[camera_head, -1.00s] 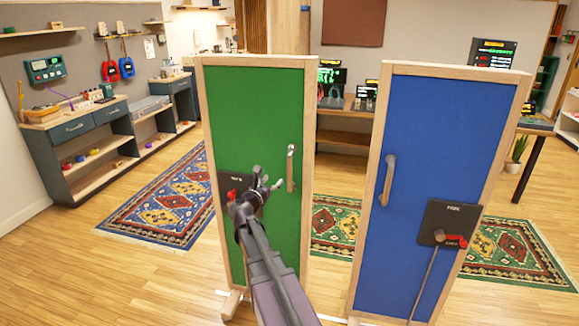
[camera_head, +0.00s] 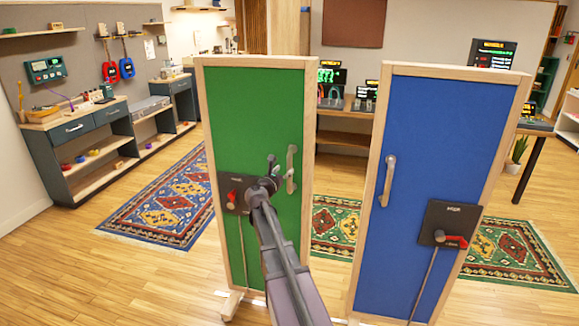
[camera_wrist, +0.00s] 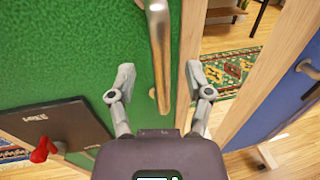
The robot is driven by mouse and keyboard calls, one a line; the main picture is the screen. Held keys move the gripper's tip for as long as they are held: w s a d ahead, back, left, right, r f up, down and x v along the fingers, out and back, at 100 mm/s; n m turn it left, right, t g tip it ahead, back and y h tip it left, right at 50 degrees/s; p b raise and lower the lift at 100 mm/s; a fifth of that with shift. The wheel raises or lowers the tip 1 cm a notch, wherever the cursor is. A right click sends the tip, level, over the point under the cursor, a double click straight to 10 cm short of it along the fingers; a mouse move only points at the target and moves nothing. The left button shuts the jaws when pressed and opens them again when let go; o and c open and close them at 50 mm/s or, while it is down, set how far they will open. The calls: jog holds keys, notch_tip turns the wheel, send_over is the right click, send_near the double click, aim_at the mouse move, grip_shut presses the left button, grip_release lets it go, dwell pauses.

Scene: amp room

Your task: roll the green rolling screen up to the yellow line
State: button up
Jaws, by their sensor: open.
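The green rolling screen (camera_head: 255,120) stands upright in a pale wooden frame, left of centre in the head view. Its vertical metal and wood handle (camera_head: 291,170) is on the right part of the panel. A dark plate with a red lever (camera_head: 233,194) is on its lower left. My gripper (camera_head: 273,168) is in front of the panel, just left of the handle. In the wrist view my gripper (camera_wrist: 160,82) is open, with the handle (camera_wrist: 158,50) between its fingers in the picture. I cannot tell its depth from the handle. No yellow line is discernible.
A blue screen (camera_head: 440,150) with its own handle and lever plate stands close on the right. A patterned blue rug (camera_head: 165,205) and a green rug (camera_head: 335,225) lie behind. Shelving (camera_head: 95,150) lines the left wall. Open wood floor is at left front.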

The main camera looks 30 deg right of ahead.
aim_at(288, 166)
jog(key=shift+x, duration=2.5)
grip_shut()
